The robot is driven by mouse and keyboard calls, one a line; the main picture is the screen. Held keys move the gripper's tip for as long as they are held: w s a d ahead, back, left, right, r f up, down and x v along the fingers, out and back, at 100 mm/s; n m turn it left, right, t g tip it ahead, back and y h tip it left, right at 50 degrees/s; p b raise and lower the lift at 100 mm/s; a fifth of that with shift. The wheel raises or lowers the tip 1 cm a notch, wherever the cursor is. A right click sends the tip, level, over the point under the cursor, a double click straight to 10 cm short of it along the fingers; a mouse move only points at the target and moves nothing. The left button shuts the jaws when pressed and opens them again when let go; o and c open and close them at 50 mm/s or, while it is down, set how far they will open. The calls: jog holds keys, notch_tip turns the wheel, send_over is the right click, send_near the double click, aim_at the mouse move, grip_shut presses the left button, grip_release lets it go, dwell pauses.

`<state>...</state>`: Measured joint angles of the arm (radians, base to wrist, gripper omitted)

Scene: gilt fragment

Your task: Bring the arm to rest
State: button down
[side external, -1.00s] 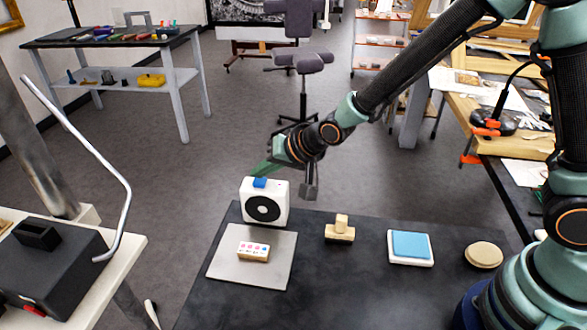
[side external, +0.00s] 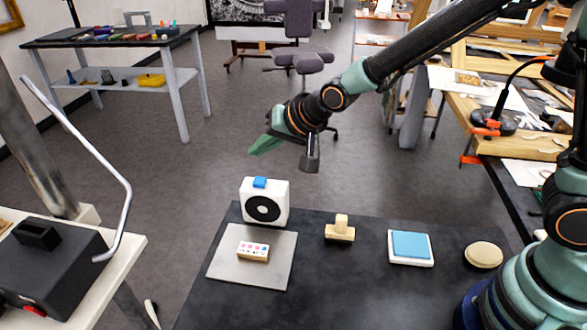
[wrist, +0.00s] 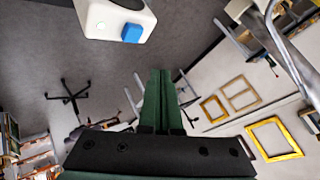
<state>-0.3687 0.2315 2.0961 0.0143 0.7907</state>
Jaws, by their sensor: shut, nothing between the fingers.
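My gripper (side external: 262,145) is shut and empty. It hangs in the air above and slightly behind the white box with the black disc (side external: 264,201), apart from it. A blue block (side external: 260,182) sits on top of that box. In the wrist view my shut green fingers (wrist: 159,80) point up the picture, and the white box (wrist: 113,18) with the blue block (wrist: 132,33) shows at the top left. My arm reaches in from the upper right, with its base at the lower right.
On the dark table (side external: 330,290) are a grey plate (side external: 225,265) with a dotted wooden block (side external: 253,252), a wooden stamp (side external: 340,230), a blue-topped pad (side external: 411,246) and a round tan disc (side external: 484,255). A bent metal tube (side external: 100,160) rises at left. The air around my gripper is clear.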

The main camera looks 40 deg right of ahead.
jog(key=shift+r, duration=0.5)
